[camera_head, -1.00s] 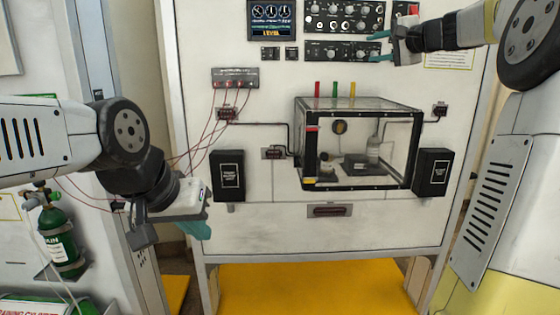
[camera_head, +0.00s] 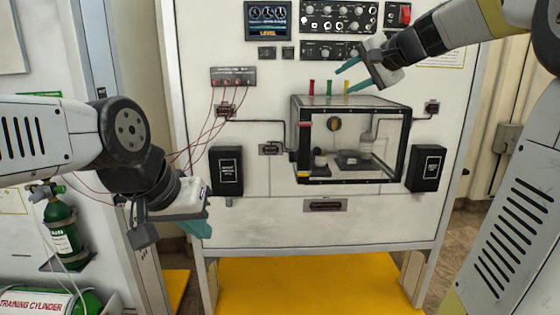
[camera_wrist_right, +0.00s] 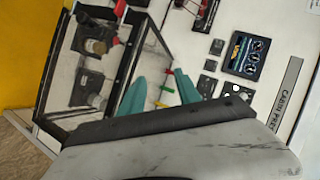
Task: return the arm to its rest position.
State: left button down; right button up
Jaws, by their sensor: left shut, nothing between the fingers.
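My right gripper (camera_head: 351,76) is in front of the upper panel, below the knob rows and above the clear box. Its two teal fingers are apart with nothing between them, and they also show in the right wrist view (camera_wrist_right: 160,88). My left gripper (camera_head: 197,229) hangs low on the left, in front of the panel's left edge. Its teal fingers are together and empty. My right arm comes in from the upper right and hides part of the panel's upper right.
A black-framed clear box (camera_head: 398,150) is mounted mid-panel, with red, green and yellow pegs above it. A screen (camera_head: 268,20), knob panels (camera_head: 338,50) and a red switch (camera_head: 405,14) are above. Red wires (camera_head: 212,125) hang near my left arm. A green cylinder (camera_head: 62,232) stands far left.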

jog(key=s+a+f+n+g+h, duration=0.1)
jog(key=s+f+n, duration=0.3)
jog(key=s+f, duration=0.8)
jog(key=s+a+f+n+g+h, duration=0.2)
jog(key=s+f+n+g+h, duration=0.1)
jog(key=s+f, duration=0.9)
jog(key=s+n+g, duration=0.1)
jog(key=s, duration=0.3)
jog(key=shift+s+g, duration=0.15)
jog(key=shift+g, duration=0.15)
jog(key=shift+a, duration=0.1)
